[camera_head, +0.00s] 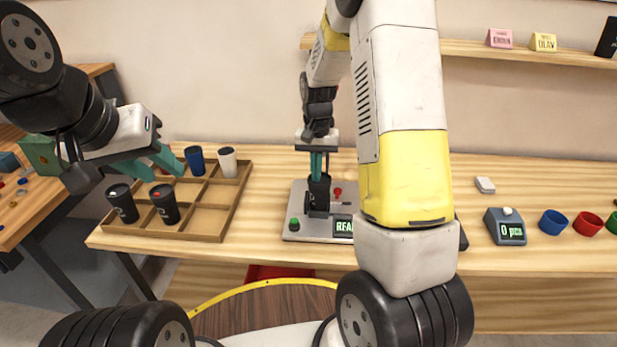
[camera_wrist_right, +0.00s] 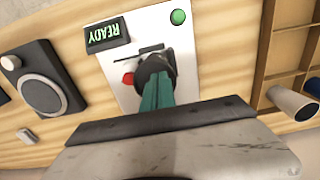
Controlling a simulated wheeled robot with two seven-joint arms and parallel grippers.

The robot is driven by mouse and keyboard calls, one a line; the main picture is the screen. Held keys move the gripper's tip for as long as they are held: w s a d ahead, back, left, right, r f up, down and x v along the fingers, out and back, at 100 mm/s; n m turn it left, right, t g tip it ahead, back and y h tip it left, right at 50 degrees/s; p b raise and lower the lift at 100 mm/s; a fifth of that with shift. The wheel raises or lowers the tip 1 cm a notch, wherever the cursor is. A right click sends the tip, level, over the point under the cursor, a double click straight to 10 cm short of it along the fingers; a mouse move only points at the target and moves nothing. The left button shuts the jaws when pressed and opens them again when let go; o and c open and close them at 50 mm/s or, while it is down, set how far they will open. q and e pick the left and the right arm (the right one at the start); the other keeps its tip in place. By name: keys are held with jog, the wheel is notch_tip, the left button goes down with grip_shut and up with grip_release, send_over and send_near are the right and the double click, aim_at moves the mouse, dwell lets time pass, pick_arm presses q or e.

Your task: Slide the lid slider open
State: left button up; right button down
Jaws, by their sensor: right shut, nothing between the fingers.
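A black cup (camera_head: 319,192) stands upright on the light grey marker plate (camera_head: 300,227), whose display reads READY. In the right wrist view its dark top (camera_wrist_right: 155,68) lies just under my fingertips. My right gripper (camera_head: 317,177) points straight down at the cup's top with its teal fingers together and nothing between them. It also shows in the right wrist view (camera_wrist_right: 157,90), where the fingertips overlap the lid; I cannot tell whether they touch it. The lid slider is hidden or too small to make out. My left gripper (camera_head: 153,163) is open and empty above the wooden tray.
The wooden tray (camera_head: 236,203) at left holds several cups: black ones, a blue one (camera_head: 195,160) and a white one (camera_head: 227,162). The plate carries a green button (camera_head: 294,224) and a red knob (camera_head: 337,193). A counter box (camera_head: 505,226) and coloured rings stand at right.

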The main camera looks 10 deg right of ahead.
jog(key=shift+s+d, duration=0.3)
jog(key=shift+s, duration=0.25)
dwell(0.4)
notch_tip(320, 180, up, 7)
dwell(1.1)
jog(key=s+a+r+n+t+y, duration=0.1)
jog(key=s+r+n+t, duration=0.1)
jog(key=s+r, duration=0.5)
jog(key=s+a+r+n+t+y, duration=0.1)
jog(key=s+r+t, duration=0.3)
jog(key=s+r, duration=0.4)
jog(key=s+a, duration=0.1)
jog(key=s, duration=0.6)
jog(key=shift+s+n, duration=0.4)
